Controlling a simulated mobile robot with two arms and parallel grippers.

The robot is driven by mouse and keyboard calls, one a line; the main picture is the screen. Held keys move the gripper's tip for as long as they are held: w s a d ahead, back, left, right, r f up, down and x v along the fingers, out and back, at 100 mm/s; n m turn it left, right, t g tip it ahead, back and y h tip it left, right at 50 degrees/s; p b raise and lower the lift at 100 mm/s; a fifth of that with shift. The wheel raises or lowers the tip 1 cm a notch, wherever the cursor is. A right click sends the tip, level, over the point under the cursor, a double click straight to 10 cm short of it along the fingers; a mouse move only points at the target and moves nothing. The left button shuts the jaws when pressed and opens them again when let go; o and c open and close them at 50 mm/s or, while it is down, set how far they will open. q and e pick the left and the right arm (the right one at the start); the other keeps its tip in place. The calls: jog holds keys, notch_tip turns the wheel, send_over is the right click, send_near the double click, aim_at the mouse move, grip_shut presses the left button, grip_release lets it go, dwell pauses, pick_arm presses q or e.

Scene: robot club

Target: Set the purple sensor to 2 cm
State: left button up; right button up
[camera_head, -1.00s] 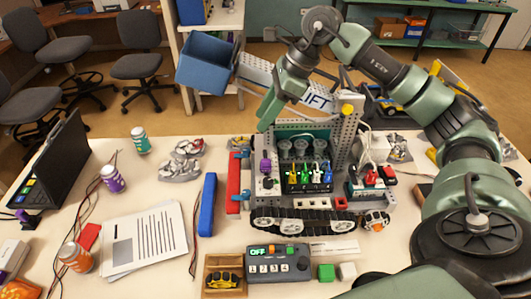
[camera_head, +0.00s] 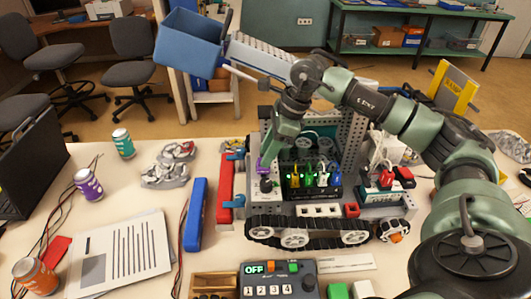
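No centimetre reading is legible near the sensor. My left gripper is not in view.
A control box (camera_head: 278,288) in front shows OFF above numbered buttons. Colored plugs (camera_head: 309,179) stand close right of the sensor. A red bar (camera_head: 226,187) and blue bar (camera_head: 195,214) lie left. The robot's raised blue bucket (camera_head: 188,40) is behind. Paper (camera_head: 120,255) covers the left front.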

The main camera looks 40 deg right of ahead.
jog(key=shift+w+a+f, duration=0.15)
jog(key=shift+a+f, duration=0.1)
jog(key=shift+f, duration=0.4)
grip_shut()
dwell(1.0)
